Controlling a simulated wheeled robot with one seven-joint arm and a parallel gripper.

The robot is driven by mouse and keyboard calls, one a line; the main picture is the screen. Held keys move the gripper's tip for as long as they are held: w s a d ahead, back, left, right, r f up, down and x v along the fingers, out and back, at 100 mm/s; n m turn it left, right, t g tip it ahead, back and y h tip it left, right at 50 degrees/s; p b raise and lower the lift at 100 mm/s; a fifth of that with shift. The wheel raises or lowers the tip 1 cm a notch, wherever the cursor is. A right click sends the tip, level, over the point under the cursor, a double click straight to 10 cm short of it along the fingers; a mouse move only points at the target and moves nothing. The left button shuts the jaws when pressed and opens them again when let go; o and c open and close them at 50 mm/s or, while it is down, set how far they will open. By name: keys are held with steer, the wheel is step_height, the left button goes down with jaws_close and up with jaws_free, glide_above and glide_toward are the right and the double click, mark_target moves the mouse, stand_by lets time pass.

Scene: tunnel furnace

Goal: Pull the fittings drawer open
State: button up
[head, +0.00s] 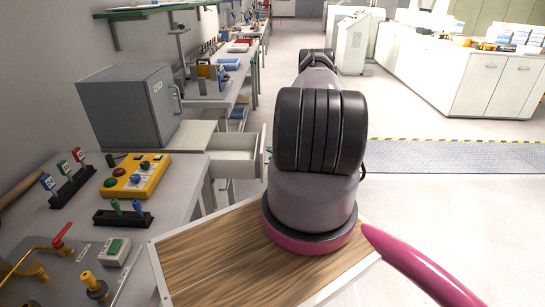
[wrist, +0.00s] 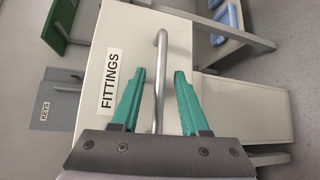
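In the wrist view, the drawer front (wrist: 121,62) carries a FITTINGS label (wrist: 111,80) and a metal bar handle (wrist: 160,85). My gripper (wrist: 159,73) is open, with one teal finger on each side of the handle. A gap shows between the handle and each finger. In the head view, a white drawer (head: 236,141) stands pulled out from under the bench, its inside showing. Its front is seen edge-on, and my arm hides nearly all of my gripper there.
A grey cabinet (head: 125,105) stands on the bench above the drawer; its KEYS label (wrist: 44,112) shows in the wrist view. A control box (head: 136,176) and coloured tools sit on the near bench (head: 185,172). The floor (head: 440,200) to the right is clear.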

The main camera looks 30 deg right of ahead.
steer(key=v, duration=1.1)
steer(key=shift+w+r, duration=0.1)
steer(key=shift+w, duration=0.05)
